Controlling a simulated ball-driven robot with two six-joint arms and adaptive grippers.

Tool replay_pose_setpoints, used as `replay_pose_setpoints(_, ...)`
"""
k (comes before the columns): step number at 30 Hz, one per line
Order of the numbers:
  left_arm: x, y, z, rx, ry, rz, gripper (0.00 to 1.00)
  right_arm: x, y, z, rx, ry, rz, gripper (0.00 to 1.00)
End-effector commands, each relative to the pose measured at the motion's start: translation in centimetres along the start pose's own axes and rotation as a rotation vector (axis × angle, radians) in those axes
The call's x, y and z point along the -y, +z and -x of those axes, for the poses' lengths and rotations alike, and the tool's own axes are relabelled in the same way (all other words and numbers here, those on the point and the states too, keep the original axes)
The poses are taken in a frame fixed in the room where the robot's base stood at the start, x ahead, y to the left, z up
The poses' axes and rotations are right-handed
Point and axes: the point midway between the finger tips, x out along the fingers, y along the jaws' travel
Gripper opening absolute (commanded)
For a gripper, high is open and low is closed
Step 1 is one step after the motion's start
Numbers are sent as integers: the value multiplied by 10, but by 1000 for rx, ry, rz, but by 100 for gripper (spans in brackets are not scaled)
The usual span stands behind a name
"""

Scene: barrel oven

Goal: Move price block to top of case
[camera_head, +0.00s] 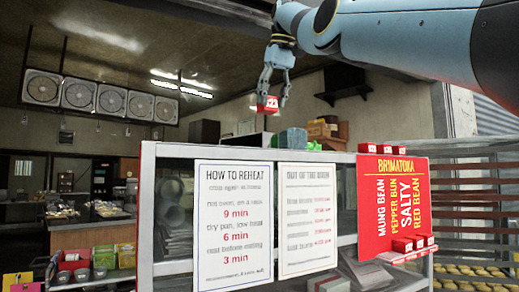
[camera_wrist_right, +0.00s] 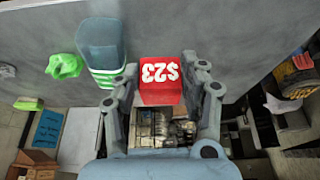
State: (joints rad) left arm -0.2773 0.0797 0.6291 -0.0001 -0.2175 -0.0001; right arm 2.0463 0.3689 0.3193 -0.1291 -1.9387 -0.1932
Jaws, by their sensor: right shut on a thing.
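The red price block (camera_head: 267,105), marked $23, is held between the fingers of my right gripper (camera_head: 273,88). In the right wrist view the block (camera_wrist_right: 160,80) sits between the two fingertips, its printed face showing. The case (camera_head: 146,205) is a glass-fronted cabinet with a pale frame. In the head view the block hangs above the level of the case top, apart from it. The case top shows as a broad grey surface (camera_wrist_right: 245,35) in the right wrist view. My left gripper is not in view.
A blue-grey container (camera_head: 290,138) and a green crumpled item (camera_head: 313,146) stand on the case top. Several red blocks (camera_head: 384,148) sit at its right end, above a red menu sign (camera_head: 393,190). More red blocks (camera_head: 402,245) rest on a lower ledge.

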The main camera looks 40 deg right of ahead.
Motion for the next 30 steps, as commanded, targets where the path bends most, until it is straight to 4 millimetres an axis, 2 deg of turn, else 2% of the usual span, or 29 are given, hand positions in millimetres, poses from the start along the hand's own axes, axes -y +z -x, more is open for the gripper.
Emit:
replay_pose_setpoints(1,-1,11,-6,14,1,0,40,12,0,-12,2,1,5,10)
replay_pose_setpoints(6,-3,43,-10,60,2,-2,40,52,-6,-42,3,0,4,10)
replay_pose_setpoints(9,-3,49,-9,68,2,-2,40,72,-9,-56,2,0,3,10)
replay_pose_setpoints(12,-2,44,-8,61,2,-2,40,85,-11,-65,1,0,2,10)
replay_pose_setpoints(16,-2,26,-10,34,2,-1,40,92,-12,-72,0,-1,1,10)
replay_pose_setpoints(19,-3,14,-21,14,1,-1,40,92,-6,-88,1,0,0,10)
replay_pose_setpoints(24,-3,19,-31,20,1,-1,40,92,3,-107,1,0,0,10)
replay_pose_setpoints(30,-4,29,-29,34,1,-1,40,92,3,-108,0,-1,0,10)
